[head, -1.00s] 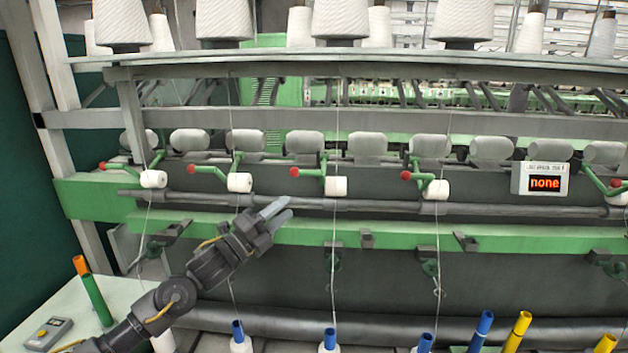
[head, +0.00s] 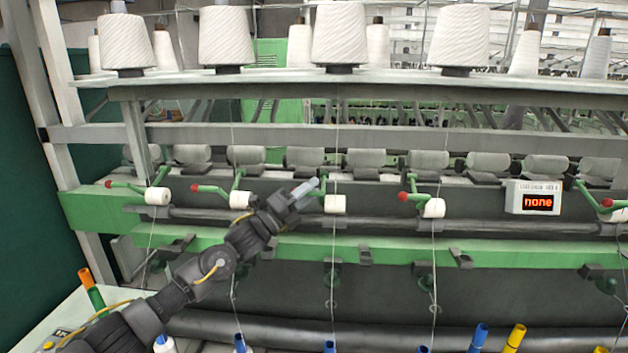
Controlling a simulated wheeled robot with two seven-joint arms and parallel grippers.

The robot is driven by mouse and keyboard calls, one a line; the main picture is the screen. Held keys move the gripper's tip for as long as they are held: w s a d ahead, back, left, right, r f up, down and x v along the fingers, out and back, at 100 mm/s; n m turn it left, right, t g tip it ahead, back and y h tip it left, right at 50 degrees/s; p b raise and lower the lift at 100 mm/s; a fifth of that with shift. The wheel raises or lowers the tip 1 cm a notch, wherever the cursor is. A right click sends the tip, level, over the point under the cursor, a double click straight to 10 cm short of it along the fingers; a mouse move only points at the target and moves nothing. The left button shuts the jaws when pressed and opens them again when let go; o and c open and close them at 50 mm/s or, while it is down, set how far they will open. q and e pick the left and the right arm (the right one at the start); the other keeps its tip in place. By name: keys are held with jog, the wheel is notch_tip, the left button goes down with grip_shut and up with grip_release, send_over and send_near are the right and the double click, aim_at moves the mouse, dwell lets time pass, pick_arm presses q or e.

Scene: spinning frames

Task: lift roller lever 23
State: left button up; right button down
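A row of green roller levers with red knobs and white rollers runs along the spinning frame; no number is readable, so I cannot tell which is lever 23. My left gripper (head: 306,193) is at the lever third from the left, in front of its red knob and most of its green arm. That lever's white roller (head: 335,204) shows just right of the fingertips. Whether the fingers touch the lever, and how far apart they are, I cannot tell. Neighbouring levers show at the left (head: 209,189) and right (head: 417,198). My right gripper is not in view.
A display box (head: 532,198) reading "none" sits at the right. A dark horizontal bar (head: 385,219) and a green rail (head: 400,250) run below the levers. Thin yarns hang down past the rollers. White cones (head: 338,33) stand on the top shelf.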

pick_arm(q)
jog(key=shift+w+d+r, duration=0.25)
jog(key=shift+w+d, duration=0.15)
jog(key=shift+d, duration=0.05)
grip_shut()
